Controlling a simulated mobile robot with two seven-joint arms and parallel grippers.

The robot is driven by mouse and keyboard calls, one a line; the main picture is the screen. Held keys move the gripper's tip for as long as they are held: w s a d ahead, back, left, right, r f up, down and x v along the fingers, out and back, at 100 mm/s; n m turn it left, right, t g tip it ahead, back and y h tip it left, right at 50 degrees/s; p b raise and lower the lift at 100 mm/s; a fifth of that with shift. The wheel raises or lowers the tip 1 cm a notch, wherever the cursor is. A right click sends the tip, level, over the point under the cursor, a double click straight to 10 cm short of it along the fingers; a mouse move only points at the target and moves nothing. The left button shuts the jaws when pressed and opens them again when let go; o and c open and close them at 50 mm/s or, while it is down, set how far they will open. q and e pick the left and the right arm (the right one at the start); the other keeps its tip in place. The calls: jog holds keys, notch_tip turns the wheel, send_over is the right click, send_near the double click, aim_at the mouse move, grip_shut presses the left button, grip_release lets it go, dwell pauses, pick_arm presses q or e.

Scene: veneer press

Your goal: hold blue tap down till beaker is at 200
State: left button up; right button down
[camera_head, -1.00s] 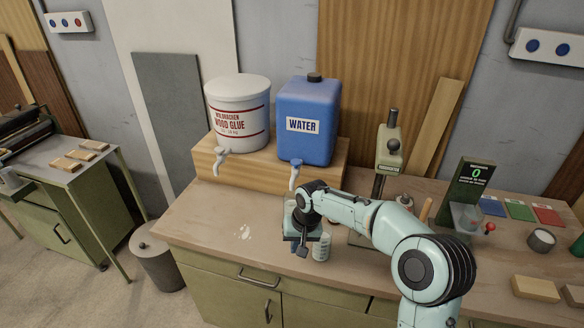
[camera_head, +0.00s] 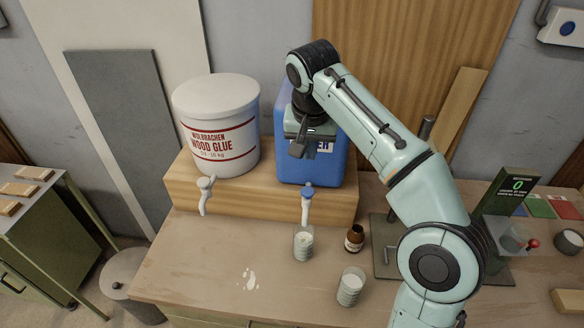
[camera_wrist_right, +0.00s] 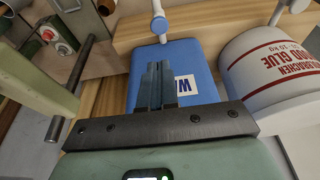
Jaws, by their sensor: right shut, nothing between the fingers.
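The blue tap (camera_head: 307,194) is on a white spout at the front of the blue water container (camera_head: 315,172); it also shows at the top of the right wrist view (camera_wrist_right: 159,24). A clear graduated beaker (camera_head: 303,244) stands upright on the bench below the spout. I cannot read its level. My right gripper (camera_head: 298,150) is shut and empty, in front of the water container and above the blue tap, apart from it. Its closed fingers (camera_wrist_right: 158,86) cover part of the container in the wrist view. My left gripper is not in view.
A second beaker (camera_head: 350,287) and a brown bottle (camera_head: 354,238) stand to the right of the first beaker. The wood glue tub (camera_head: 218,130) with its grey tap is on the left of the wooden riser (camera_head: 260,203). A display (camera_head: 517,186) reads 0. White spill marks lie on the bench's left.

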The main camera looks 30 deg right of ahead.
jog(key=b, duration=0.2)
send_near(308, 191)
jog(key=x, duration=0.5)
jog(key=shift+d+f, duration=0.2)
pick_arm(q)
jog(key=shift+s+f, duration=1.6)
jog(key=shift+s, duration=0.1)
pick_arm(e)
jog(key=shift+w+f, duration=0.15)
jog(key=shift+f, duration=0.4)
